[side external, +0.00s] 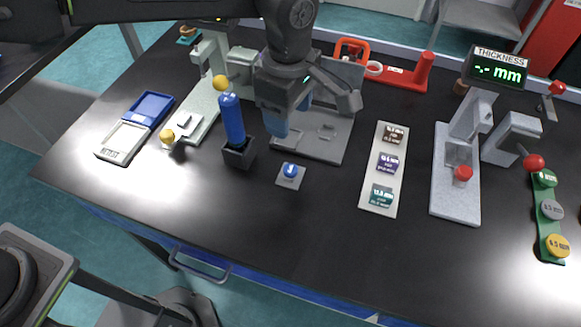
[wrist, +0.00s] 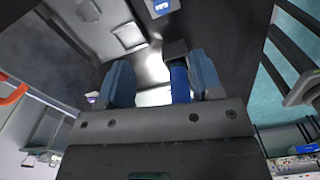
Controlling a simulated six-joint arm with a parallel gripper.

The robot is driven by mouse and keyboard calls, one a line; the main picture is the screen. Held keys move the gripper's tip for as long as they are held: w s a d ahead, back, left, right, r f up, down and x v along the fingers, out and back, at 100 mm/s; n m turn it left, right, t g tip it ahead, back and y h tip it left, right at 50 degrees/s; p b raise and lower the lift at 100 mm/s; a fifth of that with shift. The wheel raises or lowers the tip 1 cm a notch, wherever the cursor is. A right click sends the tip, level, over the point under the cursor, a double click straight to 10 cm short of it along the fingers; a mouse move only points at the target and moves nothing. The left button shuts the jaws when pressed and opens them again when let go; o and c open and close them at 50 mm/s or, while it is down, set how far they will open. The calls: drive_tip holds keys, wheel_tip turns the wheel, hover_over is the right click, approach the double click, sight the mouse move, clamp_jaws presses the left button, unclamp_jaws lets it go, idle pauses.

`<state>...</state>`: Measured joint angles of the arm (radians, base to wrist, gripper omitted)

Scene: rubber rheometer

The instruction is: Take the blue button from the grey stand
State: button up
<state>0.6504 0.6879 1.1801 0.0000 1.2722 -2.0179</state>
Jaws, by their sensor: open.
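The blue button (side external: 290,169) sits on the small square grey stand (side external: 293,183) on the black table, near the middle of the side view. At the top edge of the wrist view are the button (wrist: 160,6) and part of the stand (wrist: 157,16), cut off by the frame. My gripper (side external: 289,116) is open and empty, above and behind the button in the side view, apart from it. The wrist view shows its two blue fingers spread (wrist: 163,80), with the button beyond them.
A grey machine plate (side external: 340,140) lies behind. A strip of labelled samples (side external: 375,180) lies to the right. The table in front of the stand is clear.

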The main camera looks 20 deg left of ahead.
hover_over(291, 169)
drive_tip(key=f, duration=0.8)
drive_tip(key=shift+w+a+f, duration=0.2)
drive_tip(key=shift+f, duration=0.1)
drive_tip(key=shift+s+d+f, duration=0.1)
drive_tip(key=shift+f, duration=1.25)
drive_tip(key=shift+s+d+f, duration=0.1)
drive_tip(key=shift+f, duration=1.2)
drive_tip(key=c, duration=1)
